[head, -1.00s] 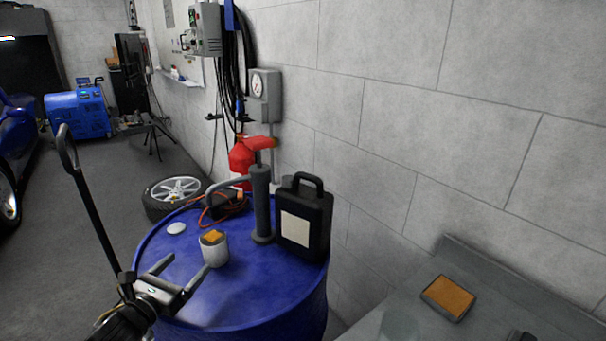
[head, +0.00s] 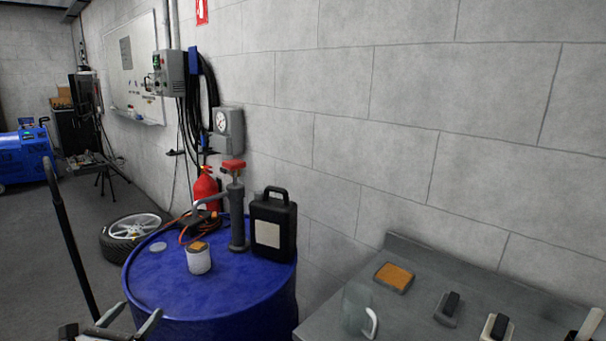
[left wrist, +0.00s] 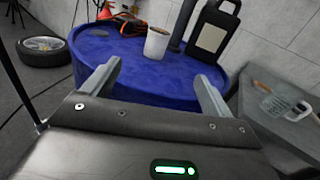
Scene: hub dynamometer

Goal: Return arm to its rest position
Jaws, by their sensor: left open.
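My left gripper (head: 136,316) shows at the bottom left of the head view, low and in front of the blue drum (head: 215,290). In the left wrist view its two fingers (left wrist: 158,74) are spread apart with nothing between them. A white cup (head: 199,262) with an orange-brown top stands on the drum, beyond the fingers and apart from them. It also shows in the left wrist view (left wrist: 157,44). Most of my left arm is below the picture edge. My right gripper does not show.
A hand pump (head: 237,215) and black jug (head: 273,228) stand on the drum. A grey bench (head: 345,325) at right holds an orange-topped block (head: 394,277) and a clear container with a white handle (head: 371,322). A black upright bar (head: 68,240) stands left; a wheel (head: 133,228) lies behind.

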